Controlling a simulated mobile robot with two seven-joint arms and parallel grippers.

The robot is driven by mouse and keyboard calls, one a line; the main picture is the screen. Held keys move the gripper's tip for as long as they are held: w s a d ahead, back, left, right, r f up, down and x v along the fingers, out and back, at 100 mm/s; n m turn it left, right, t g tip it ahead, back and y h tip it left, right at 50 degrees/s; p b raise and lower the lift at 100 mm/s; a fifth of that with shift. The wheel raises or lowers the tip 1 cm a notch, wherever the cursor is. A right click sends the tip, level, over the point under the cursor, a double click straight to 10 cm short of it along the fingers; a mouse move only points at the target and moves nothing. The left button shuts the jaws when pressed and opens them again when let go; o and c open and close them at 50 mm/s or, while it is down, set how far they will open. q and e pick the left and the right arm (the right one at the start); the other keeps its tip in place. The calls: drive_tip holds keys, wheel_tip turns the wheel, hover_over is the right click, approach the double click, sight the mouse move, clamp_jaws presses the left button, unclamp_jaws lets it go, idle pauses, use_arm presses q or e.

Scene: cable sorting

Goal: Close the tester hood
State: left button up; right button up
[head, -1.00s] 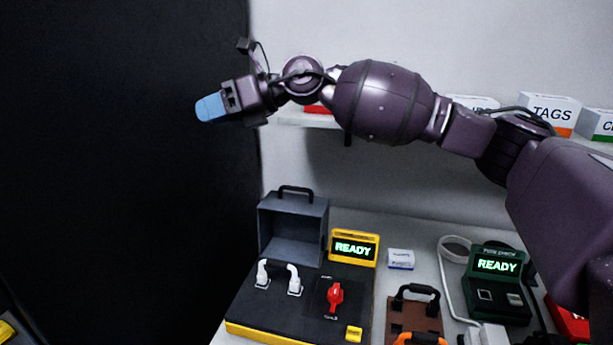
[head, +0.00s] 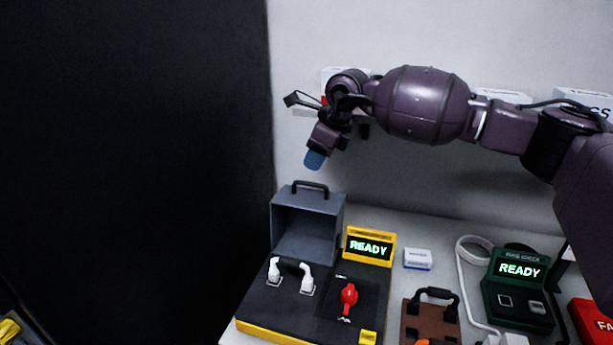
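The tester (head: 262,318) is a black and yellow box on the table, below centre in the head view. Its grey hood (head: 307,216) stands raised at the back left, with its hollow side facing front and a black handle (head: 310,186) on top. Two white connectors (head: 290,272) and a red lever (head: 348,296) are on the tester's top. A yellow-framed screen (head: 369,247) reads READY. My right gripper (head: 314,160) points down with blue fingertips, above the hood and apart from it. Its fingers overlap from this angle, so its opening is unclear. My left gripper is out of view.
A green tester (head: 518,287) reading READY stands at right beside a white cable. A brown board with a black handle (head: 434,295), a small white box (head: 417,259) and a red bin (head: 592,325) are nearby. A shelf with boxes is behind my arm. A dark panel (head: 130,170) fills the left.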

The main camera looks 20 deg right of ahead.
sight(306, 182)
drive_tip(key=x, duration=0.6)
drive_tip(key=shift+w+a+f, duration=0.1)
drive_tip(key=shift+w+f, duration=0.05)
drive_tip(key=shift+f, duration=0.2)
clamp_jaws()
